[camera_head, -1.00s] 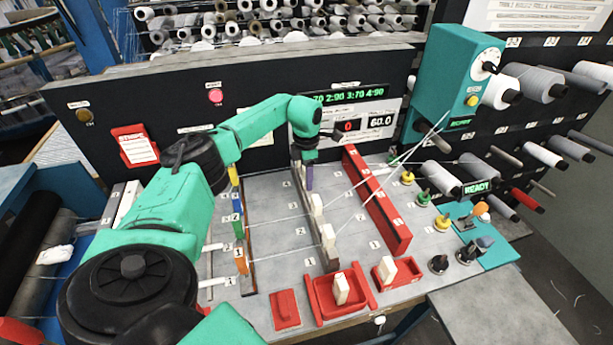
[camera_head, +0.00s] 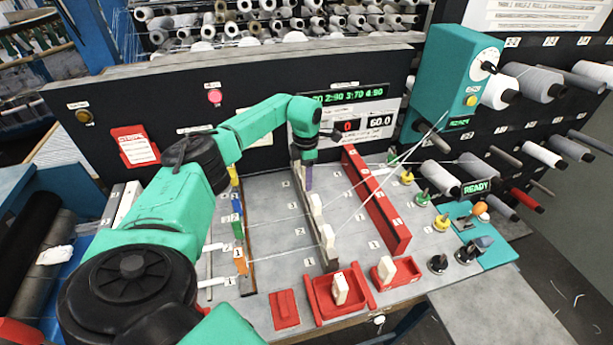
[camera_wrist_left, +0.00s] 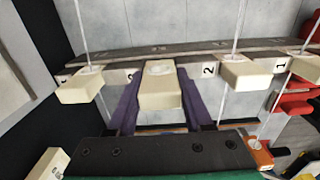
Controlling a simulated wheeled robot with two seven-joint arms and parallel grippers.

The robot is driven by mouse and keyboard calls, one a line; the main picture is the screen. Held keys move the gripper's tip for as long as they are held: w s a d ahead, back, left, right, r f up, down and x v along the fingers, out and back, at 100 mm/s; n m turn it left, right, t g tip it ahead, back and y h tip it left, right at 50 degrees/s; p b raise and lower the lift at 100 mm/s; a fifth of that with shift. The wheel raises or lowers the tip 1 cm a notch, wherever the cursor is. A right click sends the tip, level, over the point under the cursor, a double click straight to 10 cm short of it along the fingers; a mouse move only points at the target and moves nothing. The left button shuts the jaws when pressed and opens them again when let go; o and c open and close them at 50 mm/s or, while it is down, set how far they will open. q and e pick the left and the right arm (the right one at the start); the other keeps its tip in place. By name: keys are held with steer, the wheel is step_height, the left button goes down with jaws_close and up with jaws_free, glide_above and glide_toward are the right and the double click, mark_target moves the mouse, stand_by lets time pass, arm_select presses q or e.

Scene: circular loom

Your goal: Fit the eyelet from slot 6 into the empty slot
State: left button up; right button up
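My left gripper (camera_head: 309,180), with purple fingers, reaches down at the far end of the dark rail (camera_head: 331,264). In the left wrist view its fingers (camera_wrist_left: 160,105) stand on both sides of a cream eyelet block (camera_wrist_left: 160,88) and appear to press on it. This block is at the rail, between threaded eyelets on its left (camera_wrist_left: 80,86) and right (camera_wrist_left: 250,72); no thread shows on it. Whether it is fully seated I cannot tell. In the head view two eyelets stand nearer on the rail (camera_head: 316,204) (camera_head: 327,236). My right gripper is out of view.
Red trays (camera_head: 318,306) (camera_head: 376,280) at the front each hold a cream block. A red slotted wall (camera_head: 385,212) stands right of the rail. White threads run across the board to the guide at upper right. Coloured blocks (camera_head: 239,262) line the left rail.

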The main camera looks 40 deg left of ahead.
arm_select(q)
steer(key=shift+o, duration=0.9)
steer(key=shift+s+f, duration=0.15)
steer(key=shift+f, duration=0.2)
steer(key=shift+a+f, duration=0.1)
steer(key=shift+r, duration=0.45)
step_height(320, 180, up, 15)
steer(key=b, duration=0.3)
steer(key=shift+w+f+b, duration=0.2)
steer(key=shift+b, duration=0.1)
